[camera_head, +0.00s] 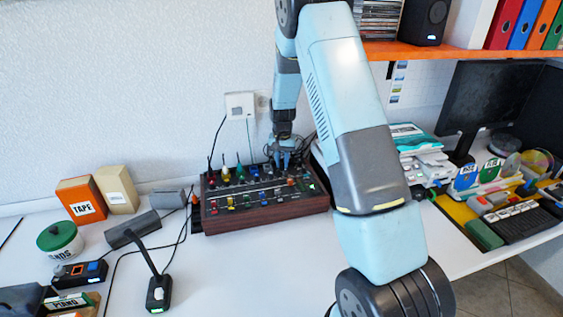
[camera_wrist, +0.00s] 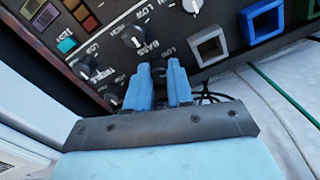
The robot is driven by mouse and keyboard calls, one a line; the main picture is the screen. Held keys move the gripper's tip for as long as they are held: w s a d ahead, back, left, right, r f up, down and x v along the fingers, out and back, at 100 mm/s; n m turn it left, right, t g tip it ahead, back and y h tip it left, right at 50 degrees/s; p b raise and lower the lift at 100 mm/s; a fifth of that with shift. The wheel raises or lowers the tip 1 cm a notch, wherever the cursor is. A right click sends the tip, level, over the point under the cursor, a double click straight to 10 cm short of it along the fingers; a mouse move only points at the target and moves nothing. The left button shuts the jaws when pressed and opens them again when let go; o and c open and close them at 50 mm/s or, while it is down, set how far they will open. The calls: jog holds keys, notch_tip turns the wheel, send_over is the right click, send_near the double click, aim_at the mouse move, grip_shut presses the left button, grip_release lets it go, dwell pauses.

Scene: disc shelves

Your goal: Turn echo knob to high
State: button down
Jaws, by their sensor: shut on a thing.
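The mixer panel (camera_head: 265,213) is a dark box with wooden sides, coloured knobs and sliders, standing on the white table against the wall. My gripper (camera_head: 284,160) reaches down to its back right part. In the wrist view, my blue fingers (camera_wrist: 165,72) are closed around a small dark knob that is mostly hidden between them. I cannot read that knob's label or see its pointer. Close by are a knob (camera_wrist: 133,36) beside the word BASS and a knob (camera_wrist: 85,68) beside the word TREBLE. The word ECHO is not readable in either view.
Square sockets, one grey (camera_wrist: 209,46) and one blue (camera_wrist: 262,20), lie right of my fingers in the wrist view. Cables run behind the mixer. A desk microphone (camera_head: 158,290) and boxes (camera_head: 82,198) stand to its left. White cases (camera_head: 425,160) stand to its right.

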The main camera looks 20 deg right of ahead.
aim_at(283, 163)
jog(key=shift+m, duration=0.3)
jog(key=c, duration=1)
grip_release()
jog(key=shift+r, duration=0.15)
jog(key=shift+d+r, duration=0.1)
jog(key=shift+r, duration=3.7)
